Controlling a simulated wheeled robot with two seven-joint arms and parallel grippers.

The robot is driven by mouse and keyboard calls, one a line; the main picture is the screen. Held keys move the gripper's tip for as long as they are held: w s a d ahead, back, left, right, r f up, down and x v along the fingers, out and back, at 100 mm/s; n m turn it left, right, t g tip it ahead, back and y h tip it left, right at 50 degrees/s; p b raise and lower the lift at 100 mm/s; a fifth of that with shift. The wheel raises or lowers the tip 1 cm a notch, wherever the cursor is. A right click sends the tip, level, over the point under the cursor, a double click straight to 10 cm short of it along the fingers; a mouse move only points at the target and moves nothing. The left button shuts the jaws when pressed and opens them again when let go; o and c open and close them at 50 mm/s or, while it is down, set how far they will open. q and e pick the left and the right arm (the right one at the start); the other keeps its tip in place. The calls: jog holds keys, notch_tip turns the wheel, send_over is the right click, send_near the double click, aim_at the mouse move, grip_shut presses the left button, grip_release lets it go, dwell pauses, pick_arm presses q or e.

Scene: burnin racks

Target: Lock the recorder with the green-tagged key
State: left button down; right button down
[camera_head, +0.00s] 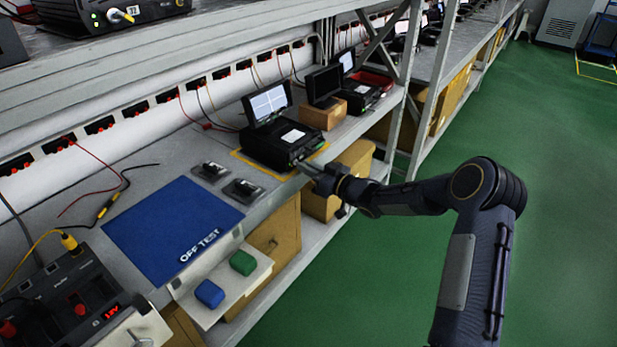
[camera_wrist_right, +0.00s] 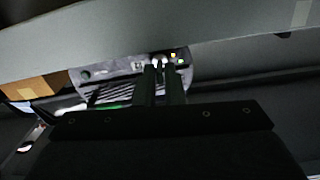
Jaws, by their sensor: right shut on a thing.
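The recorder (camera_head: 270,148) is a black box with a lit screen (camera_head: 268,103) standing up behind it, on a yellow-outlined spot on the bench. My right gripper (camera_head: 307,168) reaches its front right side. In the right wrist view, the two dark fingers (camera_wrist_right: 165,74) are shut close together at the recorder's front panel (camera_wrist_right: 130,76). They hold the small key, which is mostly hidden between them. I cannot make out its green tag or how far it sits in the lock. Small yellow and green lights show beside the fingertips. My left gripper is out of view.
A green block (camera_head: 243,263) and a blue block (camera_head: 209,293) sit on a white ledge at the bench front. A blue mat (camera_head: 172,229) lies left of the recorder. Two small dark fixtures (camera_head: 243,189) stand between. A cardboard box (camera_head: 323,114) is behind right.

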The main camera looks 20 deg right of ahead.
jog(key=shift+f+n+b, duration=0.1)
jog(key=shift+n+b, duration=4.1)
jog(key=shift+n, duration=0.9)
jog(key=c, duration=1.9)
grip_release()
jog(key=shift+s, duration=0.1)
jog(key=p+v, duration=0.2)
jog(key=v, duration=0.5)
jog(key=shift+s+d, duration=0.2)
jog(key=shift+s, duration=0.05)
